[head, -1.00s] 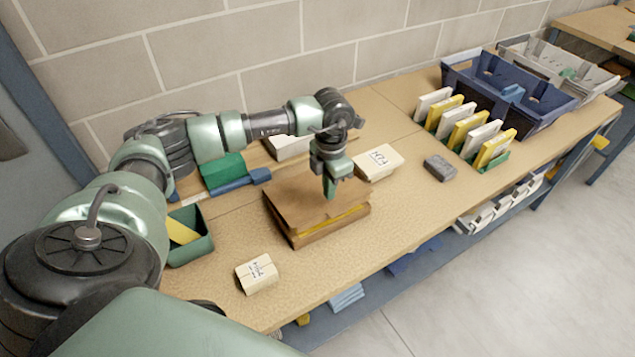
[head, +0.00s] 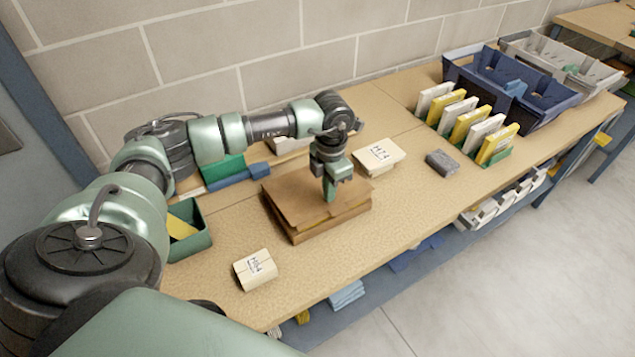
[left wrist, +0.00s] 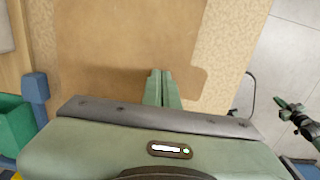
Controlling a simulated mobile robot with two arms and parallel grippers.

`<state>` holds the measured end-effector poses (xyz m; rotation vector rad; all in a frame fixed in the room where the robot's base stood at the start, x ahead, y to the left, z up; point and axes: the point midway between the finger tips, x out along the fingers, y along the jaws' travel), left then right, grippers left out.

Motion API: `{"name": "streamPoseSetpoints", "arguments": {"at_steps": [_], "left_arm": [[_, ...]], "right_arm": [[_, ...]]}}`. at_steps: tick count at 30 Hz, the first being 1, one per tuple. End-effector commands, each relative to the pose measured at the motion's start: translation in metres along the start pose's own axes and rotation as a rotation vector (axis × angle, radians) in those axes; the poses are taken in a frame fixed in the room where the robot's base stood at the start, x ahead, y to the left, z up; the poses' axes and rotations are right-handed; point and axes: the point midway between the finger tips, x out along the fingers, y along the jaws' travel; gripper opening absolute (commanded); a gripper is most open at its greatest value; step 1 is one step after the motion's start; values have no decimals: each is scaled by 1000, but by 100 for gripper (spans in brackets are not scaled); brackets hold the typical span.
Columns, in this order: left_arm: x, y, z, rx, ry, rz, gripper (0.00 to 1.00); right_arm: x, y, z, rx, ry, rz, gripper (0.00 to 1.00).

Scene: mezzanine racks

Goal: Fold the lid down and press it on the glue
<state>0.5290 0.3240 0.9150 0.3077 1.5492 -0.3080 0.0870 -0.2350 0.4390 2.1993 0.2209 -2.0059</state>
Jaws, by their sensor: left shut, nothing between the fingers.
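A brown cardboard box (head: 284,202) lies on the workbench, and its lid lies nearly flat over the top. My left gripper (head: 329,197) points down at the lid near its right front part, shut and empty, and its fingertips appear to touch the lid. In the left wrist view the shut fingers (left wrist: 162,88) are over the brown lid (left wrist: 125,40), near its edge with the tab. The glue is hidden from sight. My right gripper (left wrist: 290,105) seems to show at the right of the left wrist view, off the bench; its jaws are too small to judge.
A small labelled carton (head: 255,269) lies in front of the box, and another (head: 378,157) lies behind it. A grey block (head: 441,163), a rack of white and yellow packets (head: 466,127) and a blue bin (head: 545,100) stand to the right. A green bin (head: 190,240) stands at left.

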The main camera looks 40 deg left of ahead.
Motion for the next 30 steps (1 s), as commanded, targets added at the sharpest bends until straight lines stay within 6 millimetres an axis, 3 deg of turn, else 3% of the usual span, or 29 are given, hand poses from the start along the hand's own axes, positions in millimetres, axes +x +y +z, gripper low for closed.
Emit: {"name": "streamPoseSetpoints", "arguments": {"at_steps": [30], "left_arm": [[32,0,0,0,0,0,0]], "right_arm": [[25,0,2,0,0,1,0]]}}
